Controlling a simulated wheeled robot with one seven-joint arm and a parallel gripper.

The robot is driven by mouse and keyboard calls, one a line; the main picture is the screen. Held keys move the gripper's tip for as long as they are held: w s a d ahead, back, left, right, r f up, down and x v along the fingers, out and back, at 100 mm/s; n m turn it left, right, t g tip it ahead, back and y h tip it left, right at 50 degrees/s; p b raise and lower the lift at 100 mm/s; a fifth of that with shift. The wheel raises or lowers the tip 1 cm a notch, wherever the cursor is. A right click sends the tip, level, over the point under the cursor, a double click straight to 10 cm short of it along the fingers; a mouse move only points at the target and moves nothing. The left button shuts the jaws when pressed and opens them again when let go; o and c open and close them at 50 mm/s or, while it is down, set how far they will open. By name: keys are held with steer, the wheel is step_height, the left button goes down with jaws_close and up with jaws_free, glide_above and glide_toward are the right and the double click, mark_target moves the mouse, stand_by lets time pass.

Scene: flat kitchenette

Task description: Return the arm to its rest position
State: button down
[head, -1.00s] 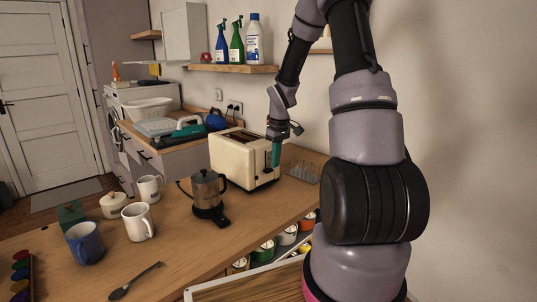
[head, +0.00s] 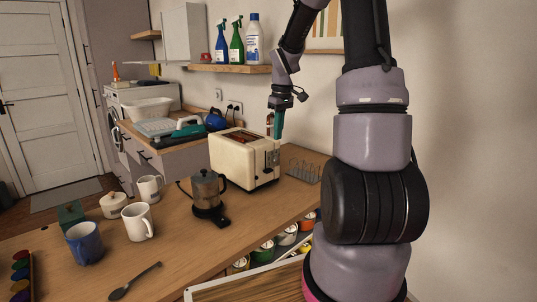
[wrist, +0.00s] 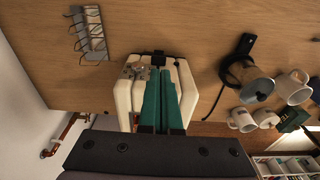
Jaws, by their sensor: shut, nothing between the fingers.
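My gripper (head: 278,136) has teal fingers, pointing down, and is shut and empty. In the head view it is above the right end of the cream toaster (head: 236,160) and looks clear of it. In the wrist view the closed teal fingers (wrist: 161,103) run over the middle of the toaster (wrist: 124,105), hiding part of its top. My arm rises on the right side of the head view, and its upper part is out of the frame.
A wire rack (head: 303,170) stands right of the toaster. A wall shelf (head: 230,68) with bottles is behind my arm.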

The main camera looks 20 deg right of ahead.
stand_by(0.4)
steer(key=s+a+r+m+t, duration=0.3)
steer(key=s+r, duration=0.6)
steer(key=s, duration=0.3)
steer(key=s+a+r+m+t+y, duration=0.1)
steer(key=s+a+r+m+t, duration=0.2)
steer(key=s, duration=0.9)
steer(key=a+r+m, duration=0.2)
steer(key=a+r, duration=0.2)
steer(key=r, duration=0.1)
steer(key=shift+s+a+r+m+y, duration=0.25)
steer(key=shift+s+r+m+y, duration=0.05)
steer(key=shift+r, duration=0.1)
